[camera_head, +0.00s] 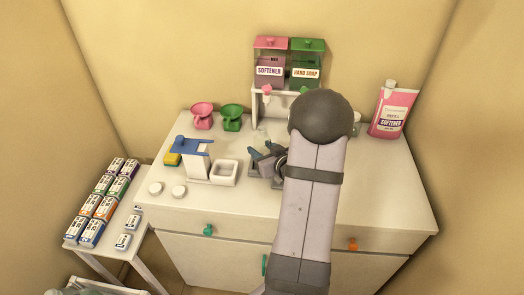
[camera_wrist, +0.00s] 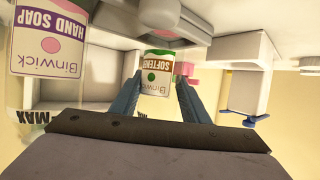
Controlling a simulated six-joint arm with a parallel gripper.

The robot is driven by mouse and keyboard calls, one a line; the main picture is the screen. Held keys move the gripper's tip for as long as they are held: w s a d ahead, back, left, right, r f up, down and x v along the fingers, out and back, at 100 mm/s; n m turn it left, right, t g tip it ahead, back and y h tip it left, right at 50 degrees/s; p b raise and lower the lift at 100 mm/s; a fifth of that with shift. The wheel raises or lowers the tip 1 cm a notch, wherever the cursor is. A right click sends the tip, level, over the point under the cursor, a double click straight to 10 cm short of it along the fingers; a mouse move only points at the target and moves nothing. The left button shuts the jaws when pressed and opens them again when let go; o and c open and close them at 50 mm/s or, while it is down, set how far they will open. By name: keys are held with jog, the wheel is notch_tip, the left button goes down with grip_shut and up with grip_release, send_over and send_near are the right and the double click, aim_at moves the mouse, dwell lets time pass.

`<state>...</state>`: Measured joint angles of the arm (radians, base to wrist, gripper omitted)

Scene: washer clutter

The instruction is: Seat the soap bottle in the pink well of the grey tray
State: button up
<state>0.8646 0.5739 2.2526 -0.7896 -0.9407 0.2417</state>
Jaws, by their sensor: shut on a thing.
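My gripper's two blue fingers (camera_wrist: 157,95) flank a small bottle labelled SOFTENER (camera_wrist: 158,72), with a green band, and appear shut on it. Its label is upside down in the wrist view. A large bottle labelled HAND SOAP (camera_wrist: 48,45), with a purple and white label, stands close at the left there, outside the fingers. In the head view my gripper (camera_head: 266,163) is low over the counter, left of my arm, which hides what lies behind it. A pink piece (camera_wrist: 184,68) shows beside the held bottle; I cannot tell whether it is the well.
A dispenser (camera_head: 288,65) with pink and green lids stands at the back. A pink refill pack (camera_head: 392,110) stands right.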

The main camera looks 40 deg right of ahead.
jog(key=shift+f, duration=0.45)
jog(key=shift+f, duration=0.15)
jog(key=o, duration=1)
jog(key=shift+r, duration=0.25)
jog(key=shift+s, duration=0.3)
jog(key=b+v, duration=0.1)
jog(key=v, duration=1)
jog(key=shift+s+a, duration=0.1)
jog(key=shift+s, duration=0.1)
